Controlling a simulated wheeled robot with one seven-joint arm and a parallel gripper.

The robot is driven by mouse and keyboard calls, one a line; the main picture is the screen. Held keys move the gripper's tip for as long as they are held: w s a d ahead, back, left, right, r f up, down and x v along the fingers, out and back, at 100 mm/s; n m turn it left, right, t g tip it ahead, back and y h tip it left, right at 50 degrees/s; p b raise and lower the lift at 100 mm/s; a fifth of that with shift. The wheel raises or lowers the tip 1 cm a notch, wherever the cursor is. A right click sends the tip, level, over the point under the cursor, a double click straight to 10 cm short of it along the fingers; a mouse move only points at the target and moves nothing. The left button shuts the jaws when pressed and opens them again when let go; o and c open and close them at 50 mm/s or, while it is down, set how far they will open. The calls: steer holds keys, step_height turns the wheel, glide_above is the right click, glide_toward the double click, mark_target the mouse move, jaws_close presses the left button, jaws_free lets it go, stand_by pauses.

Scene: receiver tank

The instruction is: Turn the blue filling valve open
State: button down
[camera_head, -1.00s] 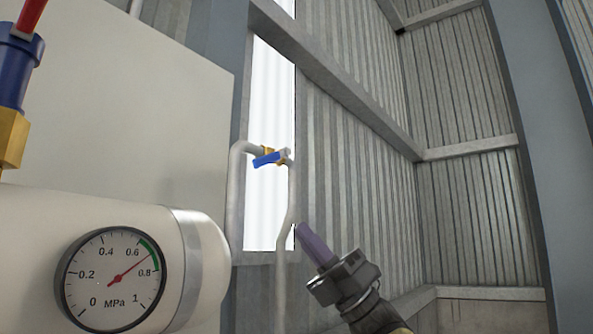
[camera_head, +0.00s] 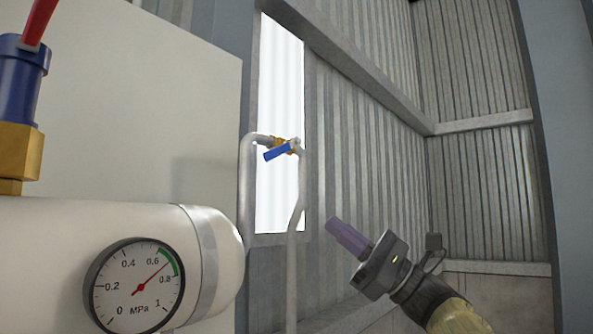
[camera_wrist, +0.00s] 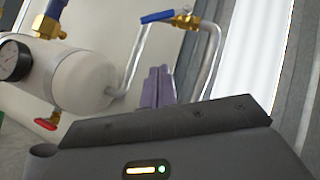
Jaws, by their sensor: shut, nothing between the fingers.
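The blue filling valve handle (camera_head: 277,153) sits on a brass valve body (camera_head: 290,147) in a grey pipe, in front of a bright window strip. The handle slants down to the left in the head view. In the wrist view the blue handle (camera_wrist: 165,16) shows at the top, with the brass body (camera_wrist: 185,21) at its right end. My gripper (camera_head: 333,222) has purple fingers, shut and empty, to the right of and below the valve, apart from it. In the wrist view my gripper (camera_wrist: 158,72) shows below the valve.
A white tank (camera_head: 110,225) with a pressure gauge (camera_head: 135,287) stands at left, its needle between 0.6 and 0.8. A second valve (camera_head: 15,75), blue and brass with a red handle, is above it. Grey pipe (camera_head: 294,250) runs down from the filling valve. Corrugated wall (camera_head: 350,120) is behind.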

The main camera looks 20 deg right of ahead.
steer(key=shift+s+d, duration=0.1)
steer(key=p, duration=1)
glide_toward(284, 148)
steer(key=w+a+r, duration=0.1)
steer(key=w+a, duration=0.2)
steer(key=a, duration=0.2)
steer(key=shift+a+r+p, duration=0.35)
steer(key=shift+r+p, duration=0.15)
steer(key=shift+p, duration=0.2)
steer(key=shift+f+b, duration=0.1)
steer(key=shift+b, duration=0.3)
steer(key=shift+f+m+t+b, duration=0.1)
steer(key=shift+m+t+b, duration=0.25)
steer(key=shift+b, duration=0.3)
